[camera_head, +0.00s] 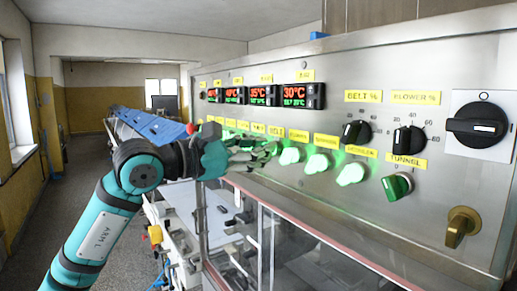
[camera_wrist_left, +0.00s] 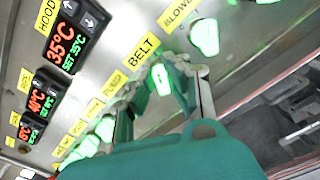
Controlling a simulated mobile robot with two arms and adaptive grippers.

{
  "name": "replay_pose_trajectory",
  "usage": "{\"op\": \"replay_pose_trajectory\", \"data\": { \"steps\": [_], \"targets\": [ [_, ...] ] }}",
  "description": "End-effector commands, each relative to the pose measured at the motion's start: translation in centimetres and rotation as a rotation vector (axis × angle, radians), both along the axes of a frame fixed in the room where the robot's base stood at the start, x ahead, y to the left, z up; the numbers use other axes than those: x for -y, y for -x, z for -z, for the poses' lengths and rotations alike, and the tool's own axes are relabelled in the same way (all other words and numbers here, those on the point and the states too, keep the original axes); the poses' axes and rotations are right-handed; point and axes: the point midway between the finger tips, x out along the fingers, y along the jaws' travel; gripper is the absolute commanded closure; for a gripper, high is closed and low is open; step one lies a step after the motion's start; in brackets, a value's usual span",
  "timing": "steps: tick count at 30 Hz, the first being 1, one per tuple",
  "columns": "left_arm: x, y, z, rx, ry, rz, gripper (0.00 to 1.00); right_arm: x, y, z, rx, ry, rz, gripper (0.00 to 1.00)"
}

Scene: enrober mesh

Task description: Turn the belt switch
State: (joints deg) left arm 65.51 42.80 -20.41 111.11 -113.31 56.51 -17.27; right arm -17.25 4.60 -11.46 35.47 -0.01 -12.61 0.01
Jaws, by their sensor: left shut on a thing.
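The belt switch (camera_wrist_left: 161,79) is a green-lit knob under the yellow BELT label (camera_wrist_left: 142,48) on the steel panel. In the wrist view it sits between the fingers of my left gripper (camera_wrist_left: 163,88), which is shut on it. In the head view my left gripper (camera_head: 266,152) reaches the panel just below the BELT label (camera_head: 277,132). The fingers mostly hide the switch there. My right gripper is in neither view.
More green-lit switches (camera_head: 317,165) run along the same row, close to the gripper on both sides. Temperature displays (camera_head: 264,95) are above. Black dials (camera_head: 356,132) and a large black rotary switch (camera_head: 478,125) are at right. A glass-walled guard (camera_head: 290,250) stands below.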

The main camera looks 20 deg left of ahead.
Motion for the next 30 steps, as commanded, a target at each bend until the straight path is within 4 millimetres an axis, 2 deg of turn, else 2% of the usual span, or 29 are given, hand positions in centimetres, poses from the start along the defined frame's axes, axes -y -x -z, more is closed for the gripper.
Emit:
{"op": "replay_pose_trajectory", "data": {
  "steps": [8, 14, 30],
  "targets": [
    [0.0, 0.0, 0.0, -0.025, 0.034, 0.000, 1.00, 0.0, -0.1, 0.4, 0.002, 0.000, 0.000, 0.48],
    [-0.1, 0.0, 0.0, -0.091, 0.122, 0.001, 1.00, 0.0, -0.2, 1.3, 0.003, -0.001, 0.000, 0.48],
    [-0.4, -0.2, 0.0, -0.395, 0.512, 0.000, 1.00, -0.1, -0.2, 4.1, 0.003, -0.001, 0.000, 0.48]
  ]
}}
